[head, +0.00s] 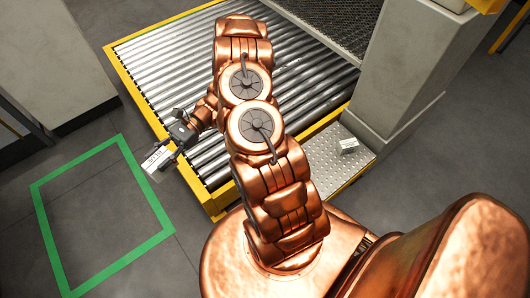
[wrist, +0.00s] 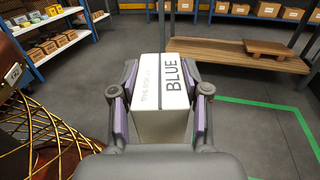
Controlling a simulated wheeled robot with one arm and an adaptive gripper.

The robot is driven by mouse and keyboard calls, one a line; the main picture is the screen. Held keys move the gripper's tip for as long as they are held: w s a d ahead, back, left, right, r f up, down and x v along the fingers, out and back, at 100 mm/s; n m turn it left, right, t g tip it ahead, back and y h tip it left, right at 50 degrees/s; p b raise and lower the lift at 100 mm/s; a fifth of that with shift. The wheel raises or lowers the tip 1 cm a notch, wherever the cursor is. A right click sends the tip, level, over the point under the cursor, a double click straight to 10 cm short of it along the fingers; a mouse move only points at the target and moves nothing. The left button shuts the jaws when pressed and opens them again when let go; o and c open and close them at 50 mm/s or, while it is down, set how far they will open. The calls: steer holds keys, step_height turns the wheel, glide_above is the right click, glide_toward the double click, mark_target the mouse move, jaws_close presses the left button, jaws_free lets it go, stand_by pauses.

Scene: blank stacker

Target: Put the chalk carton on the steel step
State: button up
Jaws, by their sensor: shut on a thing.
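My gripper (wrist: 162,90) is shut on a white carton (wrist: 165,120), its purple-padded fingers on two opposite sides. The carton's top carries the word BLUE beside a dark line and smaller print that I cannot read surely. In the head view the carton (head: 157,161) is held out left of the roller bed, near the green floor outline. The steel step (head: 326,178), a studded metal plate with a yellow edge, is right of my arm at the foot of a grey pillar. A small pale box (head: 348,146) sits on it. The carton is well apart from the step.
The roller bed (head: 185,75) with its yellow frame lies between the carton and the step. The green outline (head: 47,228) encloses bare floor. Shelves with boxes (wrist: 50,45) and a wooden bench (wrist: 235,55) show in the wrist view. The step's near part is bare.

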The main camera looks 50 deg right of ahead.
steer(key=s+d+f+n+g+h+b, duration=0.45)
steer(key=s+d+f+g, duration=0.2)
steer(key=s+f, duration=0.3)
steer(key=s+d+f+n+g+h+b, duration=0.4)
steer(key=s+d+f+n+g+b, duration=0.15)
steer(key=s+f+g, duration=0.35)
steer(key=s+d+f+n+g+h+b, duration=0.1)
steer(key=s+d+f+n+h+b, duration=0.3)
steer(key=d, duration=0.3)
steer(key=s+d+f+n+g+h+b, duration=0.1)
steer(key=s+d+f+n+h+b, duration=0.2)
steer(key=d+h, duration=0.35)
steer(key=w+d+f+n+t+h+b, duration=0.35)
steer(key=w+d+n+h, duration=0.3)
steer(key=d, duration=0.25)
steer(key=w+d+f+n+t+h+b, duration=0.3)
steer(key=w+d+n+t+h+b, duration=0.15)
steer(key=w+d+h, duration=0.3)
steer(key=b, duration=0.4)
glide_above(312, 155)
steer(key=shift+f+t, duration=0.25)
steer(key=shift+f, duration=0.2)
steer(key=shift+s+f+b, duration=0.1)
steer(key=shift+f+b, duration=0.7)
steer(key=shift+f, duration=0.9)
